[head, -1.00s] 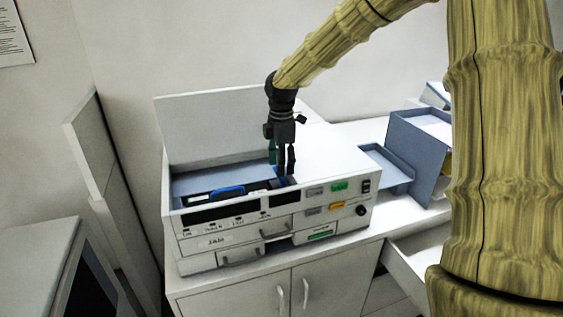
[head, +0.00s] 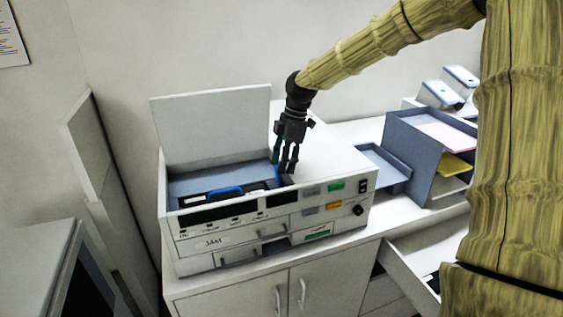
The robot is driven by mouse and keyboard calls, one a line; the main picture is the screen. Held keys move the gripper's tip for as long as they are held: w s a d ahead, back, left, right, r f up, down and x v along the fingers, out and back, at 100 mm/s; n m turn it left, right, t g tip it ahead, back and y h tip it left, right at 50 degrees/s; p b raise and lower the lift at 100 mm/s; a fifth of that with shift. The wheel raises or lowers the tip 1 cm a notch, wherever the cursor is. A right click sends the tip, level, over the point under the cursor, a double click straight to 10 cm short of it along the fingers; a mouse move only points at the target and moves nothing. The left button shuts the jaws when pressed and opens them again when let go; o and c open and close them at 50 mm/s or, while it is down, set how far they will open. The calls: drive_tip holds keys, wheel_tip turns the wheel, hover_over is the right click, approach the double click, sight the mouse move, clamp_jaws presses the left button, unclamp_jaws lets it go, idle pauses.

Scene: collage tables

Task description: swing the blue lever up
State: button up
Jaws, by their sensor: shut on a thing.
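The blue lever (head: 279,175) shows as a thin blue strip at the right end of the open bay of the white machine (head: 334,173). It stands steeply, against the left side of my gripper (head: 288,169). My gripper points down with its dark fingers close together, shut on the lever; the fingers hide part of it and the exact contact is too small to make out. A dark green upright part (head: 276,152) shows just left of the fingers. A separate blue handle (head: 225,191) lies in the bay further left.
The machine's lid (head: 212,125) stands open behind the bay. The machine sits on a white cabinet (head: 250,296). A blue-grey paper tray stack (head: 408,160) stands to the right, above an open drawer (head: 405,265). The machine's top right is clear.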

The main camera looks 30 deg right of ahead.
drive_tip(key=shift+s+d+f+y, duration=0.1)
drive_tip(key=shift+d+f+y, duration=0.1)
drive_tip(key=shift+y, duration=0.1)
drive_tip(key=o, duration=1)
drive_tip(key=shift+r, duration=0.15)
drive_tip(key=v, duration=1.2)
drive_tip(key=shift+d, duration=0.15)
